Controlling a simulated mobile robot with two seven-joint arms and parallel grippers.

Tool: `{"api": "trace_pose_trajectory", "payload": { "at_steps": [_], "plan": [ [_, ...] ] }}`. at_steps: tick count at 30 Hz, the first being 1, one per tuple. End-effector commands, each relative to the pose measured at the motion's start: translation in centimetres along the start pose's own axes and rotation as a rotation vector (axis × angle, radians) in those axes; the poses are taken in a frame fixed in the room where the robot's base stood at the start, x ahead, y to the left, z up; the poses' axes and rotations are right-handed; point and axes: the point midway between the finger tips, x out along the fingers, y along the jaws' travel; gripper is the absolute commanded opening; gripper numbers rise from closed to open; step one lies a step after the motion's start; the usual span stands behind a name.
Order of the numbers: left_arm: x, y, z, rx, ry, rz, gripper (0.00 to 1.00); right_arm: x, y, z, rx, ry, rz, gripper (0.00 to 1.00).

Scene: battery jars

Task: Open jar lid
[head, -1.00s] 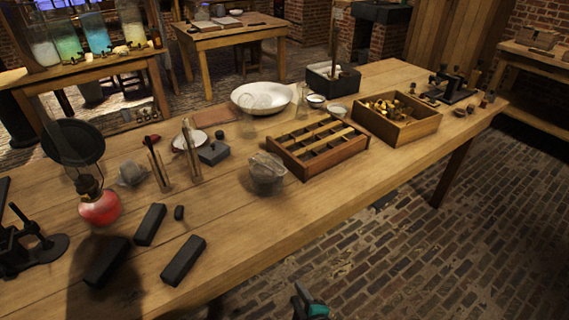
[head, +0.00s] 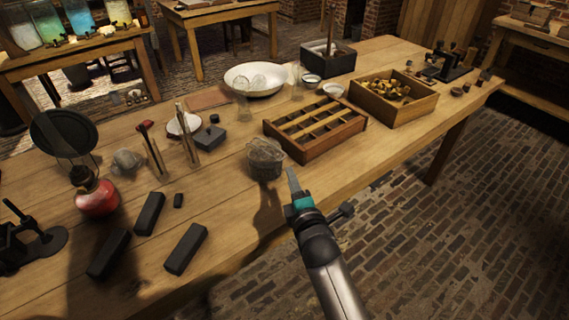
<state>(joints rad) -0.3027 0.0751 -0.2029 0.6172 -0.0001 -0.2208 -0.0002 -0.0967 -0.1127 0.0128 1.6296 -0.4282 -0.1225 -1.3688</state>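A small clear glass jar (head: 265,160) stands near the table's front edge, left of the wooden compartment box. Its top looks rounded and glassy; I cannot make out where a lid meets the body. My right gripper (head: 293,182) is just right of the jar and nearer the front, apart from it in the picture. Its fingers show nearly edge-on, so its opening is unclear, and I see nothing held. My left gripper is not in view.
A divided wooden box (head: 315,130) stands close behind and right of the jar. A wooden crate of brass-coloured pieces (head: 396,98) is farther right. Dark blocks (head: 186,249), a red lamp (head: 97,197) and another glass piece (head: 127,161) lie left.

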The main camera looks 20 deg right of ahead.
Motion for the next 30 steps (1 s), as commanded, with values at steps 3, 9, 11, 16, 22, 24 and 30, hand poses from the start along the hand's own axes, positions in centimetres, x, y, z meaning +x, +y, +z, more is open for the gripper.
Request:
{"api": "trace_pose_trajectory", "payload": {
  "at_steps": [3, 9, 11, 16, 22, 24, 30],
  "plan": [
    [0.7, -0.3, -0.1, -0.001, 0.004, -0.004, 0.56, 2.1, -0.1, 0.0, 0.000, -0.001, 0.001, 0.36],
    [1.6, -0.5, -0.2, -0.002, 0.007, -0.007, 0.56, 5.2, -0.1, 0.0, 0.001, -0.001, 0.001, 0.36],
    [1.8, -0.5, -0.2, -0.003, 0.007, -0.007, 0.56, 6.0, -0.1, 0.0, 0.000, 0.000, 0.001, 0.36],
    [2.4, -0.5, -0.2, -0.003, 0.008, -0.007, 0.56, 7.7, -0.1, 0.0, 0.001, 0.000, 0.000, 0.36],
    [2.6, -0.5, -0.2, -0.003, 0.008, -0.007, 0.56, 8.6, 0.0, 0.1, 0.001, -0.001, 0.000, 0.36],
    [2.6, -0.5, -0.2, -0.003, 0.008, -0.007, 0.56, 8.6, 0.0, 0.1, 0.001, -0.001, 0.000, 0.36],
    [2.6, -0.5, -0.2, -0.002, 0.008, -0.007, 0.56, 8.6, 0.0, 0.0, 0.001, 0.000, 0.000, 0.36]
  ]
}}
